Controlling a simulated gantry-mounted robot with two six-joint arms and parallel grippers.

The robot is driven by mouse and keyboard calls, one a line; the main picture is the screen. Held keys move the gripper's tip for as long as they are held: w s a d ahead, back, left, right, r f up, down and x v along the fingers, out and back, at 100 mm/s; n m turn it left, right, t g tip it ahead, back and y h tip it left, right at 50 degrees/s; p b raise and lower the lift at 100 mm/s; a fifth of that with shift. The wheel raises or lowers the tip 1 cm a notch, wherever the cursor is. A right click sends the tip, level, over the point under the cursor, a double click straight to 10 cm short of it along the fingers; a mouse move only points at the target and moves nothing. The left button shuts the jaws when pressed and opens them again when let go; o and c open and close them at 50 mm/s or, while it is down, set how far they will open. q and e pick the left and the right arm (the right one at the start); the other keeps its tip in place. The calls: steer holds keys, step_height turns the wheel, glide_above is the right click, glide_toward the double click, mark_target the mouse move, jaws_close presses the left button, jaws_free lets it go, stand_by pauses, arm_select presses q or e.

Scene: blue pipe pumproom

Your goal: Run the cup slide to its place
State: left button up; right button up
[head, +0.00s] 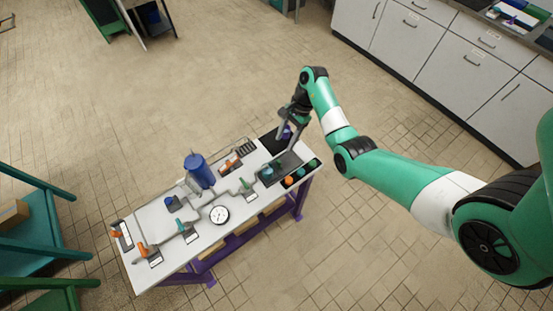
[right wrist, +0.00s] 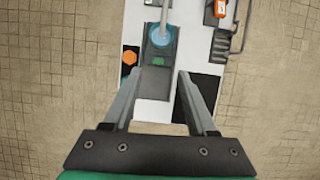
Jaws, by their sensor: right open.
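The cup slide is a dark grey track (head: 286,165) at the right end of the white-topped table. A blue-teal round cup (head: 267,171) sits at its left part. In the right wrist view the blue cup (right wrist: 160,36) stands at the upper part of the track, with a light rod above it and a green mark (right wrist: 158,61) below it. My right gripper (head: 288,138) hangs over the far right corner of the table. In the right wrist view my right gripper (right wrist: 158,78) is open and empty, its fingers apart and the cup beyond their tips. My left gripper is not in view.
The table (head: 160,270) also carries a blue cylinder (head: 199,170), grey pipes, a round gauge (head: 219,214) and several small valves. An orange knob (right wrist: 129,57) lies beside the track. White cabinets (head: 408,44) stand at the back right.

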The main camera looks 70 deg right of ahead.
mark_target(279, 161)
steer(key=b+x, duration=0.1)
steer(key=x, duration=0.3)
steer(key=b+x, duration=0.1)
steer(key=x, duration=0.3)
steer(key=d+b+x, duration=0.1)
steer(key=x, duration=0.3)
steer(key=shift+s+f+b, duration=0.35)
steer(key=shift+f+b, duration=0.05)
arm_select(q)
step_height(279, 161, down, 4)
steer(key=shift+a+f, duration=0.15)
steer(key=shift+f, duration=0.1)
arm_select(e)
jaws_close()
stand_by(0.5)
